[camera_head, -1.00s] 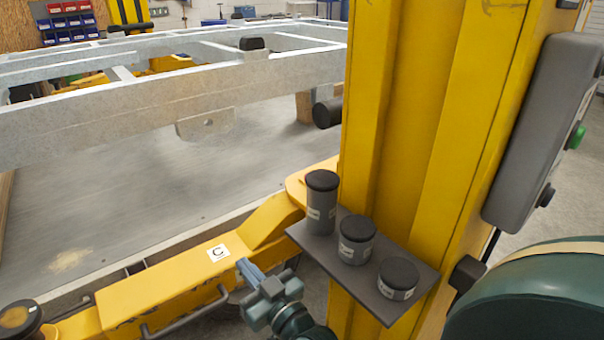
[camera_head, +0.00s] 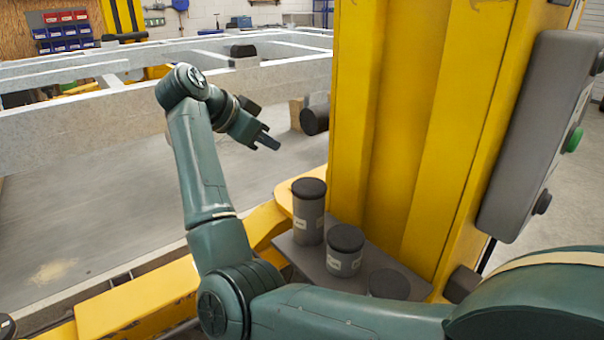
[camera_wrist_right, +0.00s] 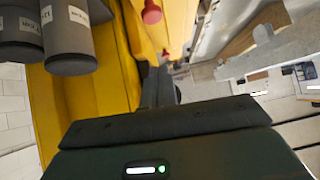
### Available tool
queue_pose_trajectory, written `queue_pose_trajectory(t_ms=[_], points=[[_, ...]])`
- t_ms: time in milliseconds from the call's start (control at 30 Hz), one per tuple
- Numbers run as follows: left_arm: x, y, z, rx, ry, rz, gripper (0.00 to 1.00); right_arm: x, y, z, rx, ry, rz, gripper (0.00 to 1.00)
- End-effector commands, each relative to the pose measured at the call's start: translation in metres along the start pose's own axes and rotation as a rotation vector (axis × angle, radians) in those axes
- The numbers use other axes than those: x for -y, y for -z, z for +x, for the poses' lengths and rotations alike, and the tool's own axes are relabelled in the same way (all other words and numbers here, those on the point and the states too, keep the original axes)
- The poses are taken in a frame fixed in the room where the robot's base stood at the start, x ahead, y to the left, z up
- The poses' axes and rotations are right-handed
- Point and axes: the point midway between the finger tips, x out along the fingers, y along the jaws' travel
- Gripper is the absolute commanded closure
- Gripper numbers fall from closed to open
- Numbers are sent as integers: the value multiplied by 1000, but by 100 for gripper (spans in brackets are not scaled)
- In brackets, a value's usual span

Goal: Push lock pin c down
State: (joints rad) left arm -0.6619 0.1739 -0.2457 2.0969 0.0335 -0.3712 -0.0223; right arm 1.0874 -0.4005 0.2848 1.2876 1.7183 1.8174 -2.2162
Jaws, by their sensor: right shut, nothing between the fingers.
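In that view a red knob (camera_wrist_right: 151,12) sits at the top beside yellow metal, beyond the fingers. The gripper appears apart from both. My left gripper is not in view.
A dark shelf (camera_head: 410,280) on the column holds a tall canister (camera_head: 309,222), a middle canister (camera_head: 344,258) and a low canister (camera_head: 388,284). My right arm passes close in front. The grey trailer frame (camera_head: 80,125) lies behind; a yellow lift arm (camera_head: 135,300) runs below.

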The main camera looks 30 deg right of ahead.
Motion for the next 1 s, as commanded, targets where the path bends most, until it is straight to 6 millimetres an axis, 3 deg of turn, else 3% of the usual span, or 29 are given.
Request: queue_pose_trajectory(t_ms=[133,533,667,1000], points=[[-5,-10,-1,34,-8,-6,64,-3,-5,-9,48,-23,-30,100],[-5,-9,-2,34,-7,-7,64,-3,-4,0,45,-25,-27,100],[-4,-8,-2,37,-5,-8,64,-4,-5,18,45,-26,-27,100],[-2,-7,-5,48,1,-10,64,-6,-7,91,42,-28,-26,100]])
